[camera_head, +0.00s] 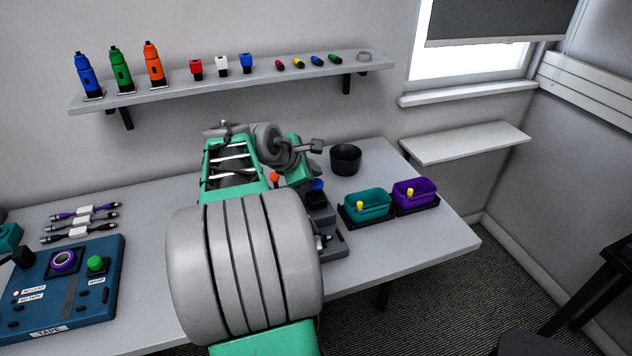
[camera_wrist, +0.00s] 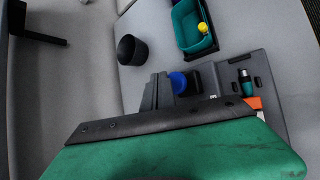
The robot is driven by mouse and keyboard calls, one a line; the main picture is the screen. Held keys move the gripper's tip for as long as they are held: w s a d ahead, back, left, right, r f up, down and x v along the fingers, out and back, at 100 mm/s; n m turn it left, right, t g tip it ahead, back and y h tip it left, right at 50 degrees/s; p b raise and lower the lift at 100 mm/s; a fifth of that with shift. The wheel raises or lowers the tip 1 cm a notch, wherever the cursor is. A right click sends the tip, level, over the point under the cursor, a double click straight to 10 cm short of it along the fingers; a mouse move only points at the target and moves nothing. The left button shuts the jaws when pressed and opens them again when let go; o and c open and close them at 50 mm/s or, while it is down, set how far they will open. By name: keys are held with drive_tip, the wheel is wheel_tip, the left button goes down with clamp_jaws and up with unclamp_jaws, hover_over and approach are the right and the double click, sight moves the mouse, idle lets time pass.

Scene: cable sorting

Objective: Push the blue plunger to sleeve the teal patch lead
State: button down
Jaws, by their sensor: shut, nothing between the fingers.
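The blue plunger (camera_head: 317,184) is on the dark grey sleeving station (camera_head: 333,246) on the table; its blue head also shows in the wrist view (camera_wrist: 178,83). A connector with a teal band (camera_wrist: 246,88), apparently the teal patch lead, lies in the station's recess. Most of the lead is hidden behind my arm and gripper body. My gripper (camera_wrist: 158,82) is shut and empty. In the wrist view its fingers are just left of the blue plunger, apparently close to it; whether they touch I cannot tell.
A teal bin (camera_head: 367,208) and a purple bin (camera_head: 414,194) stand right of the station. A black cup (camera_head: 345,159) stands behind it. Several leads (camera_head: 82,222) and a blue tape station (camera_head: 68,287) lie at left. A shelf (camera_head: 230,82) hangs above.

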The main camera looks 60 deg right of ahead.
sight(314, 184)
drive_tip(key=shift+f, duration=0.15)
drive_tip(key=shift+f, duration=0.3)
drive_tip(key=shift+f+b, duration=0.4)
drive_tip(key=shift+f, duration=0.95)
idle(1.0)
drive_tip(key=shift+r+p, duration=1.8)
drive_tip(key=shift+p, duration=0.15)
drive_tip(key=shift+r, duration=0.1)
wheel_tip(314, 184, up, 6)
drive_tip(key=p, duration=0.6)
